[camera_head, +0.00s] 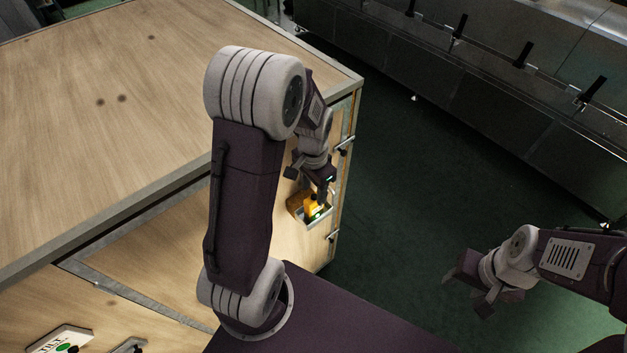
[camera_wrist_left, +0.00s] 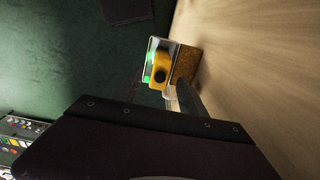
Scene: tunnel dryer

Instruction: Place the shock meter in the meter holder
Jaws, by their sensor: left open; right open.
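The yellow shock meter (camera_head: 313,204), with a black round part and a green glow beside it, sits in the meter holder (camera_head: 296,206) on the side of the large wooden crate. The left wrist view shows the meter (camera_wrist_left: 160,75) inside the holder (camera_wrist_left: 185,64), which has a brown panel and a clear-looking wall. How deep it sits is hard to tell. My left gripper (camera_head: 309,184) is open, just above the meter, and partly covers it. One finger shows close to the holder in the wrist view. My right gripper (camera_head: 466,294) is open and empty over the floor, away from the crate.
The wooden crate (camera_head: 130,110) fills the left, with metal-edged corners and latches beside the holder. A long steel machine (camera_head: 450,85) stands at the back right. Green floor (camera_head: 400,170) lies free between them. A white panel with buttons (camera_head: 62,340) is at bottom left.

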